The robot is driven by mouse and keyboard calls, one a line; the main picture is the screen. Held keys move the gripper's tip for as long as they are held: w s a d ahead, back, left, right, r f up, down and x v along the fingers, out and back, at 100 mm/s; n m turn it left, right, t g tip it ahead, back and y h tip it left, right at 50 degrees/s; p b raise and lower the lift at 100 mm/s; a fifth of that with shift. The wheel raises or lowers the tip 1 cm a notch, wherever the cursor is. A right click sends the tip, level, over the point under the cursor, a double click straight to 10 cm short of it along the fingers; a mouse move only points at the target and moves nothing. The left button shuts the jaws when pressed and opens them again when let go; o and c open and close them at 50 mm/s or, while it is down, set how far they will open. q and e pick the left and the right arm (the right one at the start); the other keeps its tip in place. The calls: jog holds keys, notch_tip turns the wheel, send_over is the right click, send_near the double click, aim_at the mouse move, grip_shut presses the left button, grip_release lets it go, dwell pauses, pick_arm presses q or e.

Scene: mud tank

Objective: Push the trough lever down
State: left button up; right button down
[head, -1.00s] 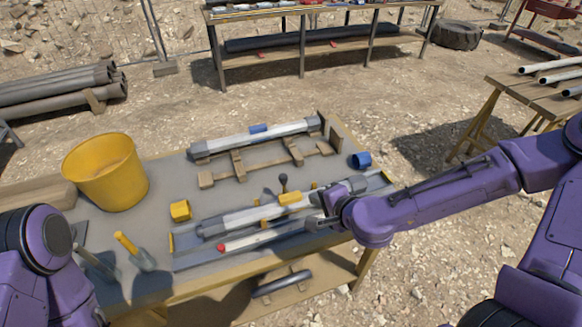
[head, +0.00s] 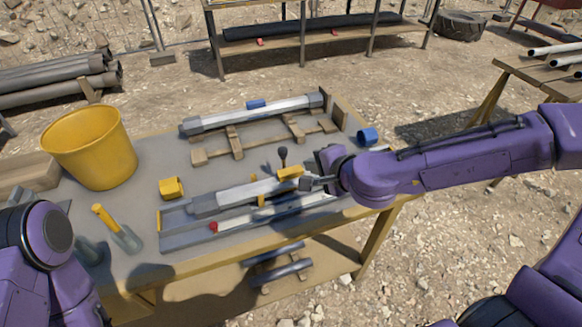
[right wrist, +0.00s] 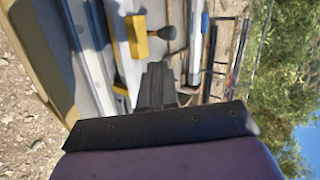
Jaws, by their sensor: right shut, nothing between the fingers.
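A lever with a black knob (head: 283,155) stands upright beside the trough (head: 180,240) on the workbench. It also shows in the right wrist view (right wrist: 168,33), sticking out beside a yellow clamp (right wrist: 136,36). A grey pipe (head: 235,198) with a yellow clamp (head: 290,173) lies along the trough. A red ball (head: 213,227) sits at the end of a white rod in the trough. My right gripper (head: 308,184) is shut and empty, just right of and nearer than the lever, apart from it. It also shows in the right wrist view (right wrist: 155,82).
Behind the trough, a second pipe (head: 285,110) with a blue band rests on a wooden rack. A blue cup-like piece (head: 368,137) is at the right edge. A yellow bucket (head: 90,150), yellow block (head: 172,188) and yellow-handled trowel (head: 118,230) are on the left.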

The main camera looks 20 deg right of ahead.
aim_at(286, 155)
jog(key=x, duration=0.7)
jog(key=r+x, duration=0.1)
jog(key=x, duration=0.3)
jog(key=shift+w+p, duration=0.3)
jog(key=shift+w, duration=0.05)
pick_arm(q)
jog(key=shift+r, duration=0.3)
